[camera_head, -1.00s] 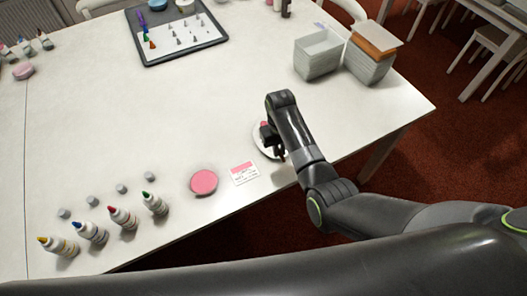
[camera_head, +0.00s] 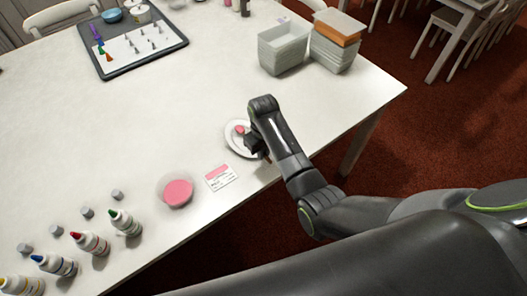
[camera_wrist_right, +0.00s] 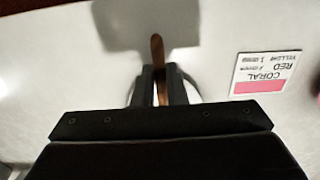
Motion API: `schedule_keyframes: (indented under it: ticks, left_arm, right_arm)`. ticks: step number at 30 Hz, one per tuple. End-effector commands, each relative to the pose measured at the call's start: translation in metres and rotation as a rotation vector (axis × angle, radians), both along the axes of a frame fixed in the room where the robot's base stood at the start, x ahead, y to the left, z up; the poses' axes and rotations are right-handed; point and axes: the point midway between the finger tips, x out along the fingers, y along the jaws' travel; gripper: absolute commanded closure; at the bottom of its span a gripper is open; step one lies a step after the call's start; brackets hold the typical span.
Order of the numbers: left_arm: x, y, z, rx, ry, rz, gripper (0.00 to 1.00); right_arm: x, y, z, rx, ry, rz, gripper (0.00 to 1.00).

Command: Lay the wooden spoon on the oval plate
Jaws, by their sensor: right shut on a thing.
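The white plate (camera_head: 232,147) lies near the table's right edge, partly hidden by my right arm. A small pink patch (camera_head: 240,130) shows over the plate; I cannot tell if it is part of the spoon. My right gripper (camera_head: 256,146) is low, over or beside the plate's right side. In the right wrist view the brown wooden spoon's handle (camera_wrist_right: 157,52) sticks up between the two fingers (camera_wrist_right: 158,88), which are shut on it. The plate's rim (camera_wrist_right: 193,90) shows behind the fingers there. The spoon's other end is hidden. My left gripper is out of view.
A pink-and-white card (camera_head: 222,178) and a pink disc (camera_head: 178,192) lie left of the plate. Grey tubs (camera_head: 283,50) and a dark tray (camera_head: 130,45) are farther back. The middle of the table is clear.

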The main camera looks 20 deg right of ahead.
Motion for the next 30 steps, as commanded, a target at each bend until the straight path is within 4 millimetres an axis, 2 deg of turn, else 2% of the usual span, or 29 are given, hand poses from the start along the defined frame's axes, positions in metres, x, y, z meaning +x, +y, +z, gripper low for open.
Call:
schedule_keyframes:
  ticks: [4,12,13,18,26,30]
  left_arm:
    - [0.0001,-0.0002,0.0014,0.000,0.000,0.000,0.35]
    - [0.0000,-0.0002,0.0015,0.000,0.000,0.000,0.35]
    - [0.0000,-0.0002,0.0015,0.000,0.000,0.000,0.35]
    - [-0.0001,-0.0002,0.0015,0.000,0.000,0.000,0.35]
    - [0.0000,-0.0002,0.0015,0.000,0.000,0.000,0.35]
    - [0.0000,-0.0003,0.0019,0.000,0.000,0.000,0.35]
  right_arm:
    - [-0.0003,0.0000,-0.0076,0.000,0.002,0.000,1.00]
    - [-0.0004,-0.0001,-0.0091,0.000,0.002,0.000,1.00]
    - [-0.0004,-0.0001,-0.0091,0.000,0.002,0.000,0.86]
    - [-0.0004,-0.0001,-0.0092,-0.001,0.002,-0.001,0.64]
    - [-0.0004,-0.0001,-0.0089,-0.001,0.002,-0.001,0.63]
    - [0.0005,0.0001,-0.0011,0.000,-0.001,-0.001,0.63]
